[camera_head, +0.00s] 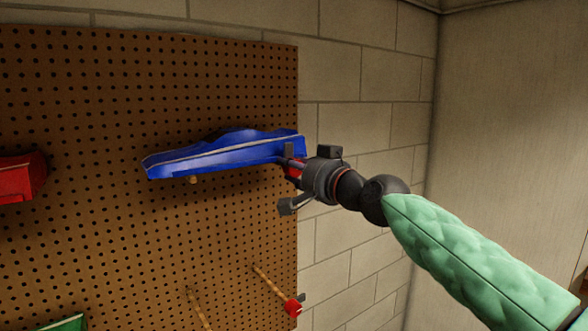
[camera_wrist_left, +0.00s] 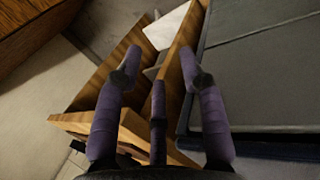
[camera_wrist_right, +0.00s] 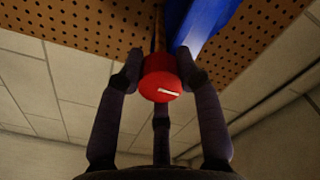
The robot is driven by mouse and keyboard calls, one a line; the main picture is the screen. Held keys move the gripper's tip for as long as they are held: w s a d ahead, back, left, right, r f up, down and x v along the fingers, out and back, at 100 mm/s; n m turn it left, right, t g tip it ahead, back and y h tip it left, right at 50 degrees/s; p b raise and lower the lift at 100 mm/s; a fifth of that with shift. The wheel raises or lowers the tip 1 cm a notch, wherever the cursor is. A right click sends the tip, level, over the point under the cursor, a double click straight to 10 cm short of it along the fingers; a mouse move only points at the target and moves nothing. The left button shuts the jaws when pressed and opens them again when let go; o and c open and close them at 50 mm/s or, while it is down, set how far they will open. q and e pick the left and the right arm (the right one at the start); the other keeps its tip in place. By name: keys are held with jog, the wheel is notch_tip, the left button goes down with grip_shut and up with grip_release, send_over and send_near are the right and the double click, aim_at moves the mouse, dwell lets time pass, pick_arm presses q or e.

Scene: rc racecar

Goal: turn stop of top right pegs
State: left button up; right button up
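A blue car body (camera_head: 225,152) rests on the top right pegs of the brown pegboard; a peg end shows below it. My right gripper (camera_head: 292,165) is at the car's right end, around a red stop (camera_head: 292,171). In the right wrist view, the round red stop (camera_wrist_right: 160,78) sits between the fingertips, which look shut against its sides. It has a short white mark, nearly level. The blue car (camera_wrist_right: 205,22) is just behind it. My left gripper (camera_wrist_left: 160,68) is outside the head view; its fingers are apart and empty.
Two lower pegs stick out below; the right one carries a red stop (camera_head: 293,306). A red body (camera_head: 20,177) is at the far left and a green one (camera_head: 66,323) at bottom left. An open wooden drawer (camera_wrist_left: 85,122) lies under my left gripper.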

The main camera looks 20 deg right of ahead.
jog(key=shift+f, duration=0.1)
jog(key=shift+c, duration=1.4)
jog(key=m+p, duration=0.1)
jog(key=m, duration=0.2)
jog(key=shift+a+m+p, duration=0.1)
jog(key=shift+m+p, duration=0.3)
jog(key=m+p, duration=0.1)
jog(key=m, duration=0.3)
jog(key=shift+m+p, duration=0.3)
jog(key=shift+p, duration=0.1)
jog(key=m+p, duration=0.1)
jog(key=m, duration=0.4)
jog(key=shift+p, duration=0.4)
jog(key=shift+m+p, duration=0.6)
jog(key=shift+m, duration=1.7)
